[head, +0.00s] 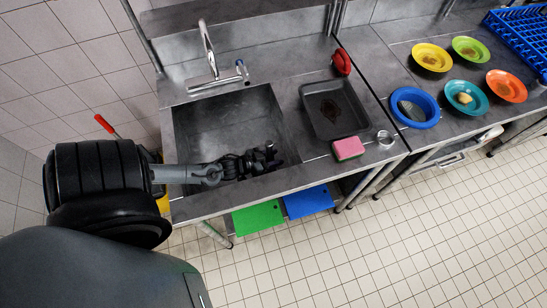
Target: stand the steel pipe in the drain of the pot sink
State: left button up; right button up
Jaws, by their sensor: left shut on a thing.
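The pot sink (200,124) is a grey steel basin set in the counter at the left. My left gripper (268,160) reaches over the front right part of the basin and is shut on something. The steel pipe does not show clearly; the dark gripper hides what is between its fingers, most likely the pipe. The drain is not visible either, as my gripper and forearm cover the front of the basin. My right gripper is not in view.
A tap (209,62) stands behind the basin. A dark roasting pan (350,122), pink sponge (348,149), glass (385,139) and red object (341,62) lie right of it. Farther right are a blue bowl (428,108) and several coloured plates. A blue rack (515,38) stands far right.

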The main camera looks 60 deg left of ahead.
pick_arm(q)
jog(key=o, duration=1.2)
jog(key=shift+f, duration=0.1)
jog(key=shift+o, duration=0.2)
jog(key=shift+s+r+p, duration=0.35)
jog(key=shift+r+p, duration=0.1)
jog(key=shift+p, duration=0.05)
jog(key=p+v, duration=0.2)
jog(key=v, duration=0.1)
jog(key=shift+s+f, duration=0.1)
jog(key=shift+s, duration=0.05)
